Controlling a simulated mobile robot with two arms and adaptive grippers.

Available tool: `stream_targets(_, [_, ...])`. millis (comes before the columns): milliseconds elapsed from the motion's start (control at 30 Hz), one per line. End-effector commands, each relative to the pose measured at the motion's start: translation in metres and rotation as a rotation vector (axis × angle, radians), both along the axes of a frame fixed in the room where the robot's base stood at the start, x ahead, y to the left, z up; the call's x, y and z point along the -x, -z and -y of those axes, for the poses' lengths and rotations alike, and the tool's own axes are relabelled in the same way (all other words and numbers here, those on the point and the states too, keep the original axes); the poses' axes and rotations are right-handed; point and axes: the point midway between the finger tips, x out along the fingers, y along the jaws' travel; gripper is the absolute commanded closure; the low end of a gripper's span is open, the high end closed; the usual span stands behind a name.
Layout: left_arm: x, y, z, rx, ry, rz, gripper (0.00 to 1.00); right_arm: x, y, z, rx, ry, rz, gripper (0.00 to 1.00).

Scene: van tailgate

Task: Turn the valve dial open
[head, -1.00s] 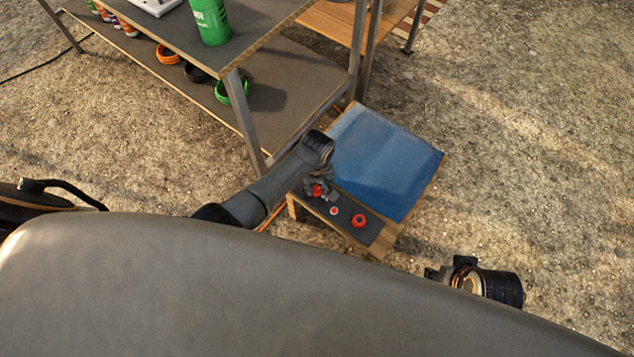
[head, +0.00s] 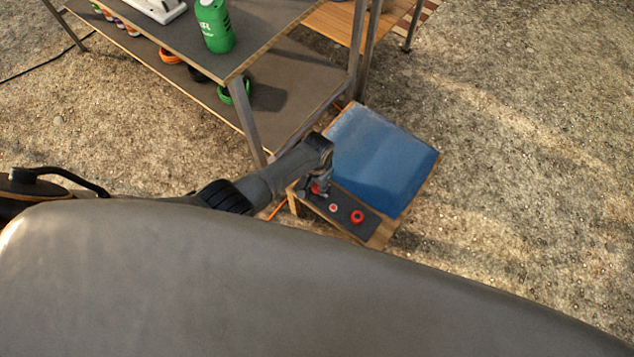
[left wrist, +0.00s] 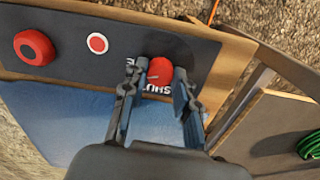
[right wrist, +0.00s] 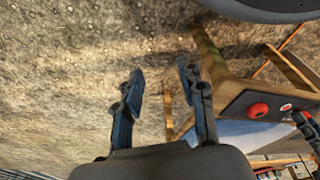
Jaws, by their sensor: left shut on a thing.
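The red valve dial (left wrist: 160,69) sits on the dark panel (left wrist: 65,21) at one end of a wooden stand, with white lettering beside it that is partly hidden. My left gripper (left wrist: 157,78) is shut on the dial, one finger on each side of it. In the head view the left gripper (head: 320,187) comes down over the dial from above, hiding most of it. My right gripper (right wrist: 161,70) is open and empty in the right wrist view, over gravel and apart from the stand. It is not visible in the head view.
The panel also carries a small red button with a white ring (head: 333,208) and a larger red knob (head: 357,216). A blue sloped surface (head: 380,160) adjoins it. A two-level workbench (head: 215,62) with a green bottle (head: 215,25) stands behind. Open gravel lies to the right.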

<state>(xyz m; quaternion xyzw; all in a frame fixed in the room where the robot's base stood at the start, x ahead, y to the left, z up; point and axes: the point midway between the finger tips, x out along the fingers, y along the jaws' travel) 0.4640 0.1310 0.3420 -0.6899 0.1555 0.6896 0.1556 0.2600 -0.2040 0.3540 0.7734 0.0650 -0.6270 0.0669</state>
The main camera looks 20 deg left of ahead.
Motion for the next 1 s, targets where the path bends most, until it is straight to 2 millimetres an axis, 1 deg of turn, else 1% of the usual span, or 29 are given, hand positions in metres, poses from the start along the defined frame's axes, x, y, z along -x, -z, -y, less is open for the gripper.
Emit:
stream_targets(200, [0.002, 0.001, 0.0, -0.001, 0.138, -0.004, 1.0, 0.004, 0.008, 0.001, 0.0, -0.001, -0.005, 0.6])
stream_targets(400, [0.002, 0.001, 0.0, -0.001, 0.214, -0.004, 1.0, 0.006, 0.011, 0.001, 0.001, -0.001, -0.006, 0.6])
stream_targets(600, [0.002, 0.002, 0.0, 0.0, 0.247, -0.004, 1.0, 0.007, 0.013, 0.002, 0.002, -0.002, -0.009, 0.6])
stream_targets(1000, [0.002, 0.002, 0.0, 0.0, 0.252, -0.004, 1.0, 0.007, 0.013, 0.001, 0.002, -0.002, -0.007, 0.6])
